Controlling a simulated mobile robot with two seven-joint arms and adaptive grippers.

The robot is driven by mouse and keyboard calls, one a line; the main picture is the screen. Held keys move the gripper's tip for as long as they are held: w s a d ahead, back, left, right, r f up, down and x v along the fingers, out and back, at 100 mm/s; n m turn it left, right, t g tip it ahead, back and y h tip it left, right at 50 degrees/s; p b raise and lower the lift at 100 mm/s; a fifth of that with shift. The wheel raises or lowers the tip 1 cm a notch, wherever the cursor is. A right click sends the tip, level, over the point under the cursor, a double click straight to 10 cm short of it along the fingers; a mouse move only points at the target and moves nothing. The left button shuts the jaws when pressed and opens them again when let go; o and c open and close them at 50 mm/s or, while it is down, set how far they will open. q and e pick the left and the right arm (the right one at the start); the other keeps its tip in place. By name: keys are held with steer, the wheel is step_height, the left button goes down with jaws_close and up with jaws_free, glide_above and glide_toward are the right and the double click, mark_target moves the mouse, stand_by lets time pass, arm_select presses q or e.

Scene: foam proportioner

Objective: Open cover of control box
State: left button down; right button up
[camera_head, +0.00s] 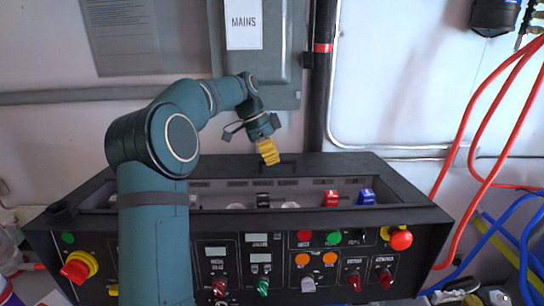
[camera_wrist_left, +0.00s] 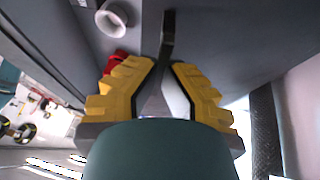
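The control box (camera_head: 325,225) is a long black box with a panel of knobs, lamps and small displays on its front. Its black cover (camera_head: 340,165) is raised along the back edge, and the open top shows. A dark handle (camera_head: 288,165) is on the cover. My left gripper (camera_head: 268,157) is at this handle, with yellow fingers pointing down. In the left wrist view the handle (camera_wrist_left: 168,35) runs between the two nearly closed fingertips (camera_wrist_left: 163,66), which appear shut on it. My right gripper is not in view.
A grey MAINS cabinet (camera_head: 285,75) and a black vertical pipe (camera_head: 319,110) stand close behind the box. Red hoses (camera_head: 480,130) hang at the right.

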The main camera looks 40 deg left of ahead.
arm_select(q)
steer(key=shift+w+a+f, duration=0.1)
steer(key=shift+f, duration=0.1)
steer(key=c, duration=1.1)
jaws_free()
steer(key=shift+w, duration=0.1)
steer(key=shift+o, duration=0.2)
steer(key=shift+r, duration=0.15)
steer(key=v, duration=1.1)
steer(key=shift+a+r, duration=0.15)
steer(key=shift+r, duration=0.25)
